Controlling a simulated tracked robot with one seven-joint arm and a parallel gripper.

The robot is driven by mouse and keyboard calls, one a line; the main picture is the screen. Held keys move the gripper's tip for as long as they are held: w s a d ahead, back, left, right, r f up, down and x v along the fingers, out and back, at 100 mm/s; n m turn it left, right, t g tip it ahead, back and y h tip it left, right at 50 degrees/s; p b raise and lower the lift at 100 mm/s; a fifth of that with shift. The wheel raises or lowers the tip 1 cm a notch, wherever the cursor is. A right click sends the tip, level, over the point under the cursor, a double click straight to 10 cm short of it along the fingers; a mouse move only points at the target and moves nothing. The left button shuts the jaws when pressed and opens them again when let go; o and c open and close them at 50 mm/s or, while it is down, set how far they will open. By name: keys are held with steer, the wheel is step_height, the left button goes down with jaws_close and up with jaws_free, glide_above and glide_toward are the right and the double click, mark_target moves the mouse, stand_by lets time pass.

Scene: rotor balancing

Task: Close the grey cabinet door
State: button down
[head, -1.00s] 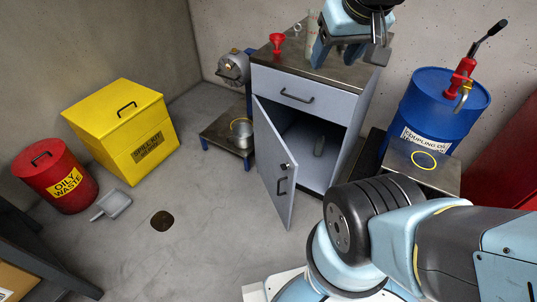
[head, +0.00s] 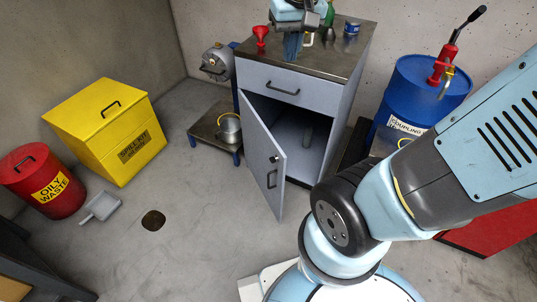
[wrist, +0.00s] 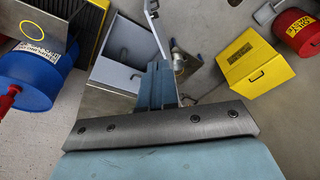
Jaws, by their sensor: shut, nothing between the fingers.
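The grey cabinet (head: 340,85) stands against the back wall with its drawer closed. Its door (head: 258,150) is open, hinged on the left and swung out toward me, with a dark handle and a lock on its face. The dark inside shows a grey cylindrical object (head: 307,134). My gripper (head: 292,56) is shut and empty, pointing down near the front of the cabinet top, above and apart from the door. In the wrist view the shut fingers (wrist: 160,75) show in front of the cabinet, and the door (wrist: 158,22) shows at the top.
A red funnel (head: 261,36), a blue can (head: 351,29) and bottles stand on the cabinet top. A blue drum (head: 425,90) stands to the right, a low stand with a metal pot (head: 229,128) to the left. A yellow bin (head: 105,130) and red bin (head: 42,180) are farther left. Floor before the door is clear.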

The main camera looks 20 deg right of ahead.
steer(key=w+a+f+g+h, duration=0.2)
steer(key=w+a+f+g, duration=0.25)
steer(key=w+f, duration=0.45)
steer(key=w+a+f+g+h, duration=0.1)
steer(key=a+f+h, duration=0.15)
steer(key=f, duration=0.45)
steer(key=w+a+f+h, duration=0.1)
steer(key=w+a+f, duration=0.15)
steer(key=f, duration=0.35)
steer(key=n+t+h, duration=0.2)
steer(key=t+h, duration=0.4)
steer(key=h, duration=0.7)
glide_toward(276, 153)
steer(key=shift+y, duration=0.25)
steer(key=d, duration=0.4)
steer(key=d+r, duration=0.1)
steer(key=d, duration=0.1)
steer(key=shift+w+d, duration=0.15)
steer(key=shift+w, duration=0.25)
steer(key=shift+d, duration=0.25)
steer(key=shift+w, duration=0.1)
